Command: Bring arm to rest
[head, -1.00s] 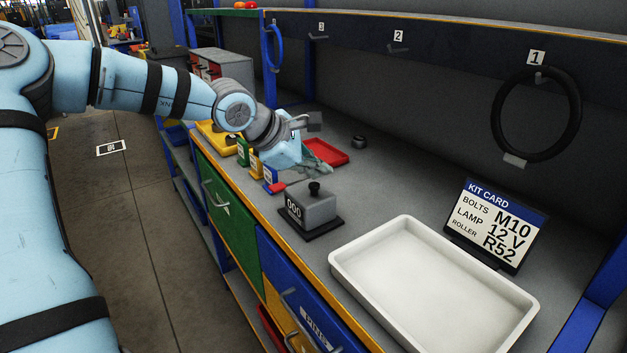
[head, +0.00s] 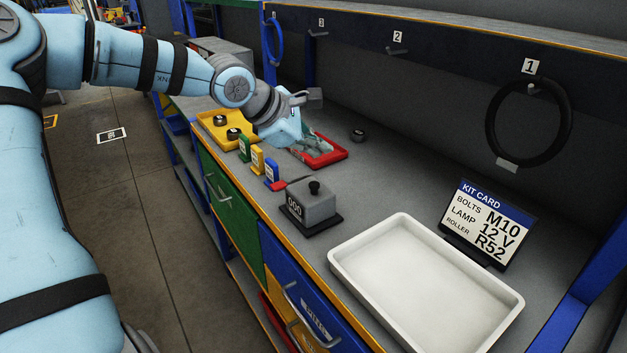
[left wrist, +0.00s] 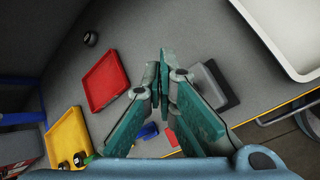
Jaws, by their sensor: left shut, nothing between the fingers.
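My left arm comes in from the left in the head view and reaches over the workbench. Its gripper (head: 312,146) is in front of the red tray as seen from the head. In the left wrist view the teal fingers (left wrist: 160,72) have their tips together with nothing between them, above the grey bench top. The red tray (left wrist: 105,80) is to the left of the fingers there and looks empty. My right gripper is in neither view.
A yellow tray (head: 207,118) holds dark round parts. A dark roller (head: 358,135) lies behind the red tray. A counter box (head: 312,205), a white tray (head: 350,275) and a kit card (head: 487,222) stand to the right. A black ring (head: 490,130) hangs on hook 1.

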